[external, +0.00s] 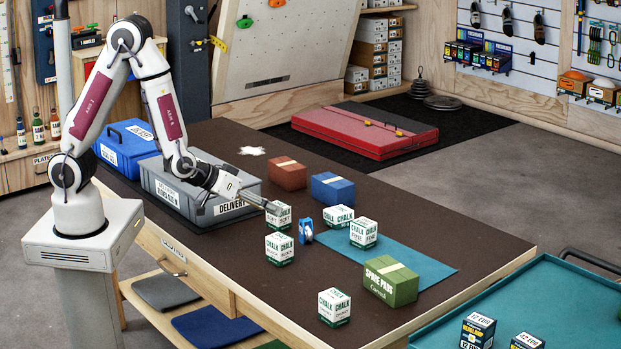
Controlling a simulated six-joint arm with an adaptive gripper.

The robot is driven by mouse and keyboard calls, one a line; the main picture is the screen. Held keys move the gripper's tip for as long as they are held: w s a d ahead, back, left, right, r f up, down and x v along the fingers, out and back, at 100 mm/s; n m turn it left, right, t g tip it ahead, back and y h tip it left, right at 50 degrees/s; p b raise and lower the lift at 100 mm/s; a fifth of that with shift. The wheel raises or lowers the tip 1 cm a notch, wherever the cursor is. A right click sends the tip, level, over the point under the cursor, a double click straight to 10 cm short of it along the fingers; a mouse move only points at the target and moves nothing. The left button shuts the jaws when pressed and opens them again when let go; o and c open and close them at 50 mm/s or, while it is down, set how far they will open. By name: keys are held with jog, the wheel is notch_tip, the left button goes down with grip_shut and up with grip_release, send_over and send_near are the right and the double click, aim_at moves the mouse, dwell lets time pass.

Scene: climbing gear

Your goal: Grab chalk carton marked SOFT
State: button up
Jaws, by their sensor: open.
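Several white and green chalk cartons stand on the dark table. The carton at my gripper (271,208) has small lettering that seems to read SOFT (280,220); my gripper covers part of its top left. My gripper is open, its fingertips at this carton's upper part; I cannot tell whether they touch it or straddle it. A second chalk carton (280,249) stands just in front, its lower word unclear. One marked FINE (363,234) stands to the right. One more (334,307) stands near the front edge.
A blue tape-dispenser-like item (306,231) stands close right of the carton at my gripper. A green SPARE PADS box (390,281) is at the right by a teal mat (432,268). Brown (287,174) and blue (333,189) blocks lie behind. A grey DELIVERY bin (170,190) is left.

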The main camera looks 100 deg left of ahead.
aim_at(272, 215)
jog(key=a+f+y, duration=0.1)
jog(key=a, duration=0.1)
jog(key=s+a+f+y, duration=0.1)
jog(key=a+f, duration=0.1)
jog(key=s+a+f+n+y, duration=0.1)
jog(key=a+f, duration=0.1)
jog(key=shift+s+a+y, duration=0.1)
jog(key=shift+s+y, duration=0.1)
jog(key=shift+y, duration=0.2)
jog(key=shift+s+a+f+y, duration=0.2)
jog(key=shift+s+a+y, duration=0.2)
jog(key=shift+a, duration=0.15)
jog(key=shift+x, duration=1.3)
jog(key=shift+f, duration=0.1)
jog(key=shift+s+f+x, duration=0.1)
jog(key=shift+f+x, duration=0.05)
jog(key=shift+x, duration=1.15)
jog(key=shift+s+f+x, duration=0.15)
jog(key=shift+x, duration=1.15)
